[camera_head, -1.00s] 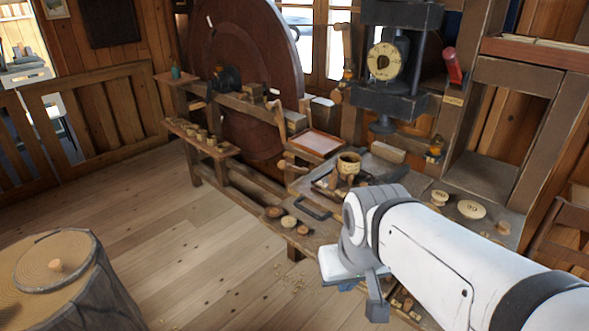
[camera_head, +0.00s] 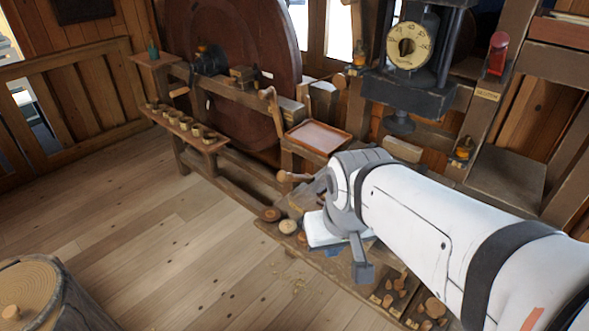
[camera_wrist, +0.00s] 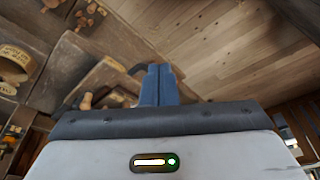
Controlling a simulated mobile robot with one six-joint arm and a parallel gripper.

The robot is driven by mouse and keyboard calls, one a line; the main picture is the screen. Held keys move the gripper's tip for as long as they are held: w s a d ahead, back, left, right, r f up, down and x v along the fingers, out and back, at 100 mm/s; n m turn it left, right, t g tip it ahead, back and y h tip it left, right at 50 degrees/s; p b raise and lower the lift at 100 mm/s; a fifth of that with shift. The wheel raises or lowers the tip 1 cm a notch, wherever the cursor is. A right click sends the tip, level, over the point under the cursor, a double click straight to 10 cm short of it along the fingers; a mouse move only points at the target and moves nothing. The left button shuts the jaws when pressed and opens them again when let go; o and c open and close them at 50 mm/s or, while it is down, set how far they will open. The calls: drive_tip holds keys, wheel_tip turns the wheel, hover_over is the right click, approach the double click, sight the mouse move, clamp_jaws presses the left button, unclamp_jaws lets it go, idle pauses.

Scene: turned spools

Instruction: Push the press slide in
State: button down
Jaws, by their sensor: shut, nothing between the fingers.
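The press (camera_head: 408,92), a dark frame with a round dial, stands on the bench at the upper right of the head view. My arm hides the bench in front of it, including the slide area. In the wrist view, a dark curved handle (camera_wrist: 137,68) shows just behind my blue fingertips, beside a flat wooden piece (camera_wrist: 100,77); it looks like the slide's handle. I cannot tell if the fingers touch it. My gripper (camera_wrist: 160,70) is shut and empty, its fingers together. In the head view it hangs low over the bench's front edge, mostly hidden by its own body.
A turned cup (camera_wrist: 14,64) sits at the wrist view's left edge. Wooden discs (camera_head: 288,226) lie by the bench front. A reddish tray (camera_head: 318,136), a big wheel (camera_head: 235,70) and a red-handled lever (camera_head: 497,54) stand behind.

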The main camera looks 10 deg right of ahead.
drive_tip(key=shift+s+a, duration=0.1)
drive_tip(key=shift+a, duration=0.05)
drive_tip(key=w+d+f+n+g+h+b, duration=0.1)
drive_tip(key=w+f+n+h+b, duration=0.2)
drive_tip(key=w+n, duration=1.75)
wheel_tip(320, 180, down, 9)
drive_tip(key=s+d+n+b, duration=0.1)
drive_tip(key=s+d+n, duration=0.1)
drive_tip(key=n, duration=0.3)
drive_tip(key=shift+s+y, duration=0.4)
